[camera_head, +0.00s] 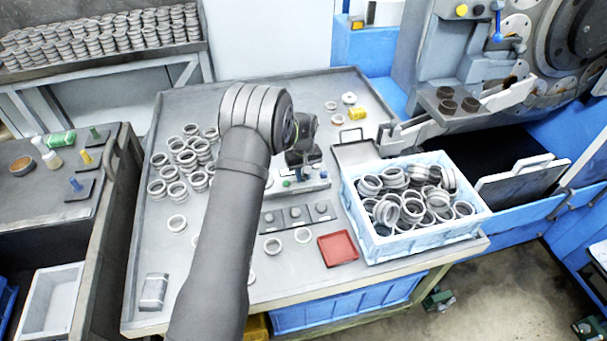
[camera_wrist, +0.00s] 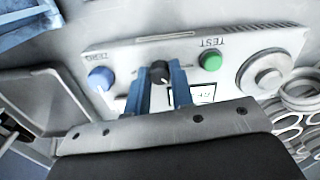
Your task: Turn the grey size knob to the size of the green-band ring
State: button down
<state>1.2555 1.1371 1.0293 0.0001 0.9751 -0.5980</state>
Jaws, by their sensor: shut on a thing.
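In the wrist view, a dark grey knob (camera_wrist: 160,72) with a light pointer mark sits on a light grey panel (camera_wrist: 125,55). My gripper (camera_wrist: 160,85) has its two blue fingers on either side of this knob, shut on it. A small display (camera_wrist: 190,97) is partly hidden behind the right finger. In the head view, my gripper (camera_head: 303,160) is over the panel (camera_head: 312,186) at mid-table, and the knob is hidden. I cannot make out a green band on any ring; loose grey rings (camera_head: 180,155) lie left of my arm.
On the panel are a blue ZERO knob (camera_wrist: 101,78), a green TEST button (camera_wrist: 210,61) and a round grey disc (camera_wrist: 265,72).

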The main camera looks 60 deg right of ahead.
aim_at(303, 176)
jog(key=m, duration=0.4)
jog(key=shift+m, duration=2.1)
jog(key=c, duration=1.3)
grip_release()
jog(key=shift+o, duration=0.2)
notch_tip(303, 176, up, 18)
jog(key=shift+f, duration=0.25)
